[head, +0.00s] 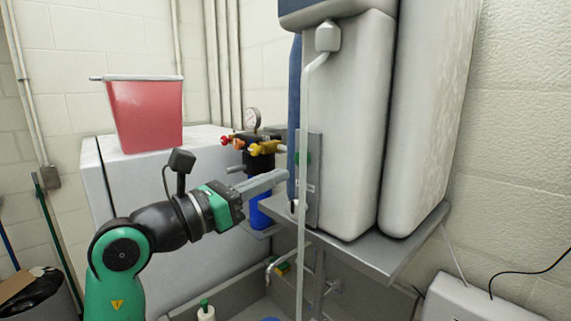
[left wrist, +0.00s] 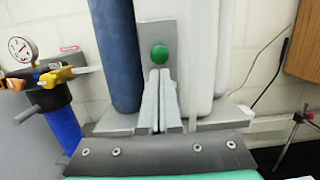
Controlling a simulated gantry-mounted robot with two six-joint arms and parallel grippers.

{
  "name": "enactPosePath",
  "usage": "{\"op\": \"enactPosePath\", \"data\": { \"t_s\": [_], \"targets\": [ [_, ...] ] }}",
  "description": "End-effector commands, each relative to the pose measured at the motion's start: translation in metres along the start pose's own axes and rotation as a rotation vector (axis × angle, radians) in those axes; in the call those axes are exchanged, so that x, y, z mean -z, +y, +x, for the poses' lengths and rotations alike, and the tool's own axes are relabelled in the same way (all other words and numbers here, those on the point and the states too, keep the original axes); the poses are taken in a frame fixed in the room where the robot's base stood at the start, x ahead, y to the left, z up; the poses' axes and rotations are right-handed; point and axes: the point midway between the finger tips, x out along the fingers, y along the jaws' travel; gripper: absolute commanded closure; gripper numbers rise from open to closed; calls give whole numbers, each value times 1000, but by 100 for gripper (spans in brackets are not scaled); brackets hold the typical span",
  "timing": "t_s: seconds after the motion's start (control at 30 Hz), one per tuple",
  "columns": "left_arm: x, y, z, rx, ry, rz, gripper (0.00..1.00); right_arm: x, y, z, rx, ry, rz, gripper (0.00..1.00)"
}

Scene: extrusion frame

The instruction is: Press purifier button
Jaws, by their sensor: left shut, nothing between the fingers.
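The green round button (left wrist: 159,54) sits on a grey metal plate (left wrist: 150,34) on the purifier, just above my fingertips in the left wrist view. The purifier (head: 345,130) is a tall white unit with rounded tanks on a metal shelf. My left gripper (head: 284,173) is shut and empty, its fingers pointing right toward the plate, a little below the button. A small gap seems to remain; contact cannot be told. My right gripper is not in view.
A blue cylinder (left wrist: 115,55) stands left of the plate. A filter with a gauge (head: 253,118) and coloured valves is behind my left gripper. A pale vertical pipe (head: 303,230) runs in front of the shelf (head: 390,255). A red bin (head: 145,115) sits on a white cabinet.

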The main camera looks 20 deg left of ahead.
Motion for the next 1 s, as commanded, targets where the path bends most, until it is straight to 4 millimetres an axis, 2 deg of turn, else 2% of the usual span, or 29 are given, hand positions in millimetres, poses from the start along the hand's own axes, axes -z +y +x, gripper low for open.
{"op": "enactPosePath", "data": {
  "t_s": [0.1, 0.2, 0.57, 0.83, 1.0],
  "targets": [
    [-2, -1, 18, 1, 2, -2, 100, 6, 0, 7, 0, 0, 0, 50],
    [-1, 0, 26, 0, 1, -1, 100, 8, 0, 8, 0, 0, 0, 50],
    [0, 0, 30, -1, 0, 0, 100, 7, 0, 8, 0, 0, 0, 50],
    [-4, 0, 46, 0, 2, -2, 100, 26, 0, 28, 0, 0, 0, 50],
    [3, 0, 48, 0, 0, -1, 100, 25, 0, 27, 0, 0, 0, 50]
  ]
}}
